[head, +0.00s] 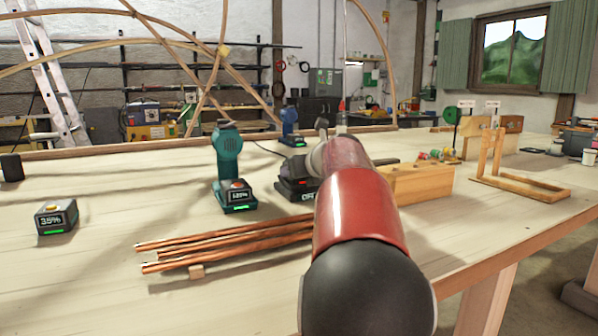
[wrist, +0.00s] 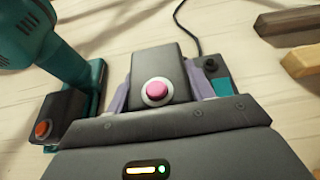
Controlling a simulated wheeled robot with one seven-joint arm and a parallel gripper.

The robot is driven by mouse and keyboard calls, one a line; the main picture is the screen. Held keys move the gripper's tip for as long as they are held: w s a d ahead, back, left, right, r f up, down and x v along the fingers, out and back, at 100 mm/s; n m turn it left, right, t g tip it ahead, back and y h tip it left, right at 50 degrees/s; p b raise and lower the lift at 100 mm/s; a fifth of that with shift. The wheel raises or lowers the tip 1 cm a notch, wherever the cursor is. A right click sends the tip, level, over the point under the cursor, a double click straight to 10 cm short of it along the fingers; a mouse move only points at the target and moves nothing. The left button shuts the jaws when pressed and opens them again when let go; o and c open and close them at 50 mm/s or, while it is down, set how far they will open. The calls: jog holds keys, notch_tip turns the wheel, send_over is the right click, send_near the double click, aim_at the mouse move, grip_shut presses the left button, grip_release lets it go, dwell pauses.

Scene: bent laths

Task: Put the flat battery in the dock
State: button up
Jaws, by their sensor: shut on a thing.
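The dark dock (head: 296,189) stands on the bench, its front panel reading "OFF". In the wrist view my gripper (wrist: 158,92) has its purple fingers shut on both sides of a dark battery (wrist: 168,62) with a pink button on top. In the head view my red and black arm hides most of the gripper and battery, at the dock. I cannot tell whether the battery is seated. Another battery (head: 56,217) reading 35% stands alone at the left. A teal drill (head: 227,158) stands left of the dock, on its own battery (head: 238,197).
Copper-coloured rods (head: 220,242) lie in front of the dock. A wooden block (head: 422,184) and a wooden frame (head: 520,186) stand to the right. A blue drill (head: 289,121) stands behind. A cable (wrist: 185,25) runs behind the held battery. The bench's front left is clear.

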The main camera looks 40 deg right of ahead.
dwell(0.3)
jog(key=o, duration=1.3)
jog(key=shift+f, duration=0.15)
jog(key=shift+c, duration=0.2)
jog(key=shift+o, duration=0.2)
jog(key=shift+r+p, duration=1.35)
jog(key=shift+r, duration=2.25)
jog(key=shift+s, duration=0.1)
